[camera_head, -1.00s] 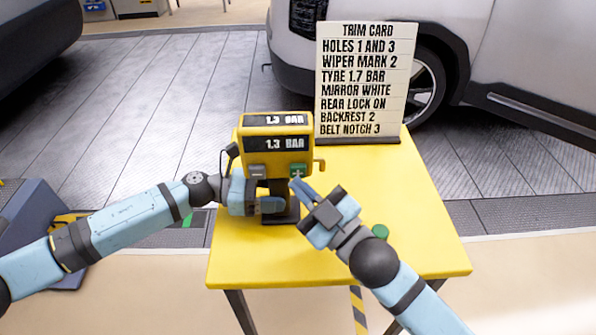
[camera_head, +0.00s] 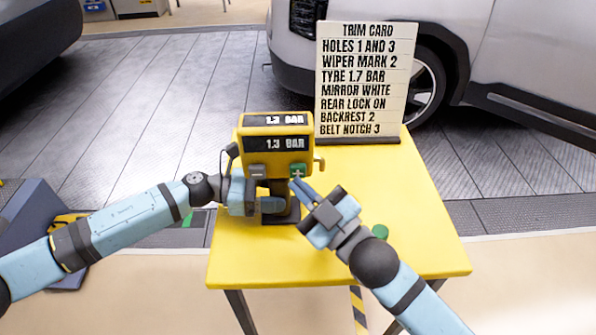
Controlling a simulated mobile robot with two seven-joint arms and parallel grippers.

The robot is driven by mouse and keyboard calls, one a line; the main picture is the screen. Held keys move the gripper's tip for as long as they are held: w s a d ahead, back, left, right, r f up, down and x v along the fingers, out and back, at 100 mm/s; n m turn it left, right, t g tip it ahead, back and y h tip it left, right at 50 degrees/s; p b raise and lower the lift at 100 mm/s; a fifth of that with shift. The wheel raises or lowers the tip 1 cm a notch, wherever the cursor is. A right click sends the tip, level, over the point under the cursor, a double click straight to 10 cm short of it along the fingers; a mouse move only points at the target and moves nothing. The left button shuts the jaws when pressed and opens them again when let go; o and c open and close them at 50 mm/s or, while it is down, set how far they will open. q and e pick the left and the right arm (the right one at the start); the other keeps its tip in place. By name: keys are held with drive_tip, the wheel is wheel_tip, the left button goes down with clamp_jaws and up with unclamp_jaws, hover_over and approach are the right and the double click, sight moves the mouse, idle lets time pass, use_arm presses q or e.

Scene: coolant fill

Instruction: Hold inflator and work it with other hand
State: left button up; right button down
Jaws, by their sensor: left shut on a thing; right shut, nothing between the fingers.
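The yellow inflator (camera_head: 276,142) stands upright on the yellow table, its front display reading 1.3 BAR. It has a grey minus button (camera_head: 257,171) and a green plus button (camera_head: 298,170) below the display. My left gripper (camera_head: 268,204) is shut on the inflator's dark stem, below the body. My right gripper (camera_head: 298,182) is shut and empty, its fingertips at the lower edge of the green plus button. I cannot tell whether they touch it. The trim card (camera_head: 366,80) stands behind, to the right, and lists TYRE 1.7 BAR.
The yellow table (camera_head: 420,225) has free room on its right side and front. A small green round thing (camera_head: 380,232) shows beside my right wrist. A silver vehicle (camera_head: 490,50) stands behind the table. A dark blue block (camera_head: 38,222) is on the floor at the left.

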drive_tip(key=shift+w, duration=0.1)
idle(0.4)
drive_tip(key=shift+w, duration=0.35)
drive_tip(key=shift+w, duration=0.5)
idle(4.6)
drive_tip(key=shift+s, duration=0.1)
idle(0.9)
drive_tip(key=shift+s, duration=0.8)
drive_tip(key=shift+s, duration=2.55)
